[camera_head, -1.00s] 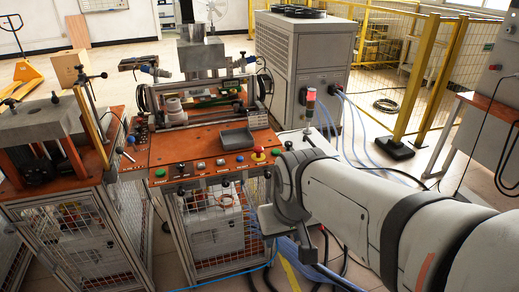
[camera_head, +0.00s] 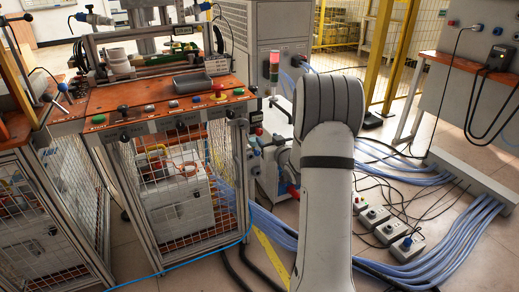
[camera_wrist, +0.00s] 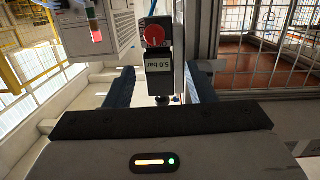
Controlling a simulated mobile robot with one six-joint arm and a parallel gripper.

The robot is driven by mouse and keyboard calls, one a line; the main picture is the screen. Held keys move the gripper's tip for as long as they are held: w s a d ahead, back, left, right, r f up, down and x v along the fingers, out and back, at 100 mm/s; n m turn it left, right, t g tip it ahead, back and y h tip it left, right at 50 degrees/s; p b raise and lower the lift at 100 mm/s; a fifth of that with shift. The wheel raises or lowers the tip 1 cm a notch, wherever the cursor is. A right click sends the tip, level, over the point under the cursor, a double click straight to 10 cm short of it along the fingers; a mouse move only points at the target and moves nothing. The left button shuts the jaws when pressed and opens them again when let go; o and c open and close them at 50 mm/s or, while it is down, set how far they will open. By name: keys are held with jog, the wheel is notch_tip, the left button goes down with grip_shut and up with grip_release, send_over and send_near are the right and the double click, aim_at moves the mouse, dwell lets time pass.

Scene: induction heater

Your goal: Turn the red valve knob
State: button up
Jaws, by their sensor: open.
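The red valve knob (camera_wrist: 154,36) shows in the wrist view, at the top of a narrow dark unit with an upside-down "5.0 bar" display (camera_wrist: 161,79). My gripper (camera_wrist: 158,72) is open, with one dark blue finger on each side of that unit's lower part. The knob lies beyond the fingertips in the picture, and nothing is between the jaws that I can see being gripped. In the head view my arm hides the gripper. A small red part (camera_head: 293,191) shows low beside my arm there; I cannot tell if it is the knob.
A metal frame post (camera_wrist: 204,35) and mesh cage (camera_wrist: 262,40) stand close on the right in the wrist view. The orange workbench (camera_head: 150,95) is left of my arm in the head view. Blue hoses (camera_head: 425,250) and socket boxes (camera_head: 390,230) lie on the floor at right.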

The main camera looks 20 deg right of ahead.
aim_at(260, 133)
jog(key=shift+t+y, duration=0.3)
jog(key=shift+t, duration=0.3)
jog(key=w+f, duration=0.1)
jog(key=w, duration=0.1)
jog(key=w+b, duration=0.1)
jog(key=w, duration=0.2)
jog(key=w+f+b, duration=0.1)
jog(key=w, duration=0.2)
jog(key=shift+d+f, duration=0.35)
jog(key=shift+d, duration=0.05)
jog(key=c, duration=1)
jog(key=shift+o, duration=0.2)
